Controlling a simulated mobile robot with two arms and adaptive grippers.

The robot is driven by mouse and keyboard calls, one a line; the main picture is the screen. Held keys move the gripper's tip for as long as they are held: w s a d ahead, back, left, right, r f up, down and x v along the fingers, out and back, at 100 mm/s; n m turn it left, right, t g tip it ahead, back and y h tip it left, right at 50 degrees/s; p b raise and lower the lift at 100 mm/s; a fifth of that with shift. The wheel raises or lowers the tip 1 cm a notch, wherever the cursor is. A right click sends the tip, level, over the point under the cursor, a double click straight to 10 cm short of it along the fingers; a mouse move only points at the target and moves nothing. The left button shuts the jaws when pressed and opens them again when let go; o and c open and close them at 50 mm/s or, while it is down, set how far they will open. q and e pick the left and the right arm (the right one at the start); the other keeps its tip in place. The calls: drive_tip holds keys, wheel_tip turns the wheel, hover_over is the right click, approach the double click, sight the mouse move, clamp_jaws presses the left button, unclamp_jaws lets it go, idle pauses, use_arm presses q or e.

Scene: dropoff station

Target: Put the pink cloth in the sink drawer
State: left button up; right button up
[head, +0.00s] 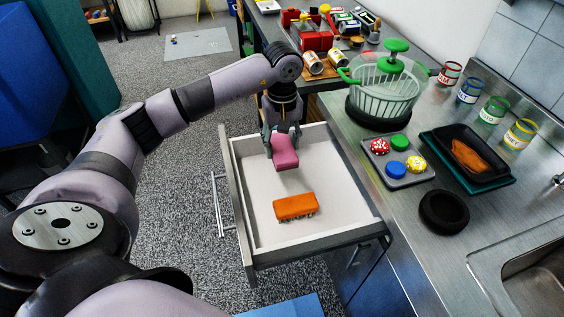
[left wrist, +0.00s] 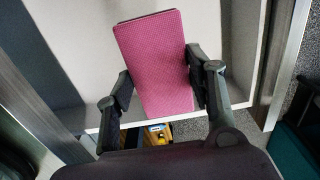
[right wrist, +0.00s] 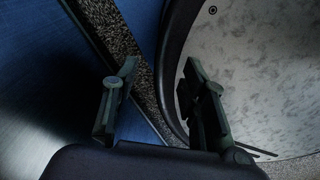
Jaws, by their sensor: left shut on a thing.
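The pink cloth (head: 285,153) is a folded block held by my left gripper (head: 281,133) over the back part of the open drawer. In the left wrist view the cloth (left wrist: 158,62) sits between the two fingers of my left gripper (left wrist: 160,88), which are shut on it. The open drawer (head: 245,205) has white walls and a pale floor.
The sink (head: 530,270) is at the right.

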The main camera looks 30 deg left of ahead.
sight(282, 147)
use_arm(q)
wheel_tip(282, 147, down, 3)
drive_tip(key=shift+f, duration=0.6)
wheel_tip(282, 147, down, 4)
drive_tip(key=shift+f+p, duration=0.1)
drive_tip(key=shift+p, duration=0.2)
drive_tip(key=shift+f+b, duration=0.15)
drive_tip(key=shift+b, duration=0.15)
drive_tip(key=o, duration=1.1)
use_arm(e)
drive_tip(key=shift+w+a+r, duration=0.15)
drive_tip(key=shift+w+a, duration=0.2)
drive_tip(key=shift+w, duration=0.3)
drive_tip(key=shift+r, duration=0.1)
